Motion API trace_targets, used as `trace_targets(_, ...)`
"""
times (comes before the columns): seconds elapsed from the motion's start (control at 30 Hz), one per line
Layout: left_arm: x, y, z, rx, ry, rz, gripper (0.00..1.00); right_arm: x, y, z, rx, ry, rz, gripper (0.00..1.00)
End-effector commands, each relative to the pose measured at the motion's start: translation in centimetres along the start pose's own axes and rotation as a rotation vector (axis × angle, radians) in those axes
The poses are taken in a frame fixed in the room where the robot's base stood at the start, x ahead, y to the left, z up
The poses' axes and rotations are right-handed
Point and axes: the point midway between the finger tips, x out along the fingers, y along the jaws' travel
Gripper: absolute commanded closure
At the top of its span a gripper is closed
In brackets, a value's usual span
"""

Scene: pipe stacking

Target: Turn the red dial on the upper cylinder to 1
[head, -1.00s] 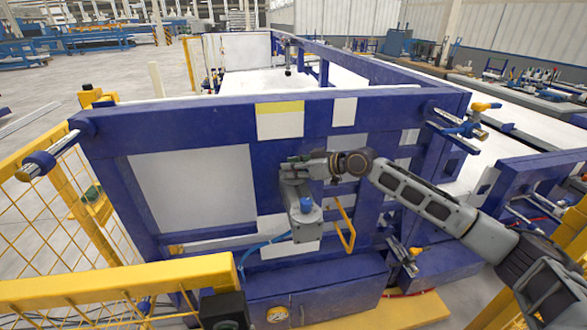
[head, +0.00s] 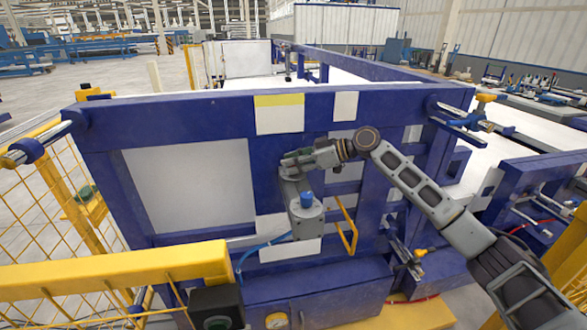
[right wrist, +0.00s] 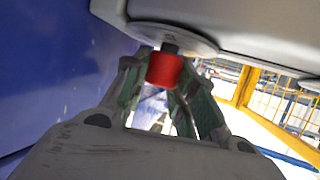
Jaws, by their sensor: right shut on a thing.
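The upper cylinder (head: 306,222) is a grey metal body on the front of the blue frame, with a blue knob (head: 306,201) on it. My right gripper (head: 288,162) is at its upper end, coming in from the right. In the right wrist view the red dial (right wrist: 165,70) sits on a dark stem below a round grey plate (right wrist: 172,38). The green-padded fingers of my right gripper (right wrist: 162,88) are shut on the dial from both sides. The dial's markings cannot be read. The dial is hidden in the head view. My left gripper is not in view.
The blue frame (head: 200,110) stands right behind the cylinder. A yellow handle (head: 347,228) hangs to its right, and a blue hose (head: 250,252) runs to its left. A yellow rail (head: 120,268) crosses the lower left. A gauge (head: 277,320) is below.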

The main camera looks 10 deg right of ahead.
Motion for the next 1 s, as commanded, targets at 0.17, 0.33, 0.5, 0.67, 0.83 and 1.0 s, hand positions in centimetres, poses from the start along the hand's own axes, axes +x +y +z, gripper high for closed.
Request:
trace_targets(0.17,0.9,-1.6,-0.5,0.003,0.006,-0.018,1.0,0.1,0.1,0.1,-0.025,0.002,-0.062,0.97)
trace_targets(0.33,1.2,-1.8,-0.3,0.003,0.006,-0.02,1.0,0.1,0.1,0.1,-0.042,0.001,-0.106,0.97)
trace_targets(0.5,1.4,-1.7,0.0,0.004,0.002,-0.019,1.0,0.0,0.1,0.1,-0.053,0.0,-0.13,0.97)
trace_targets(0.67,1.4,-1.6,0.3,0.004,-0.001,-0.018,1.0,0.0,0.0,0.1,-0.056,-0.002,-0.14,0.97)
trace_targets(0.83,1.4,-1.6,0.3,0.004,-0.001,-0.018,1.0,0.0,0.0,0.1,-0.057,-0.002,-0.141,0.97)
trace_targets(1.0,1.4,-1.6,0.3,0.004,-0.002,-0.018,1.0,0.0,0.0,0.1,-0.057,-0.002,-0.14,0.71)
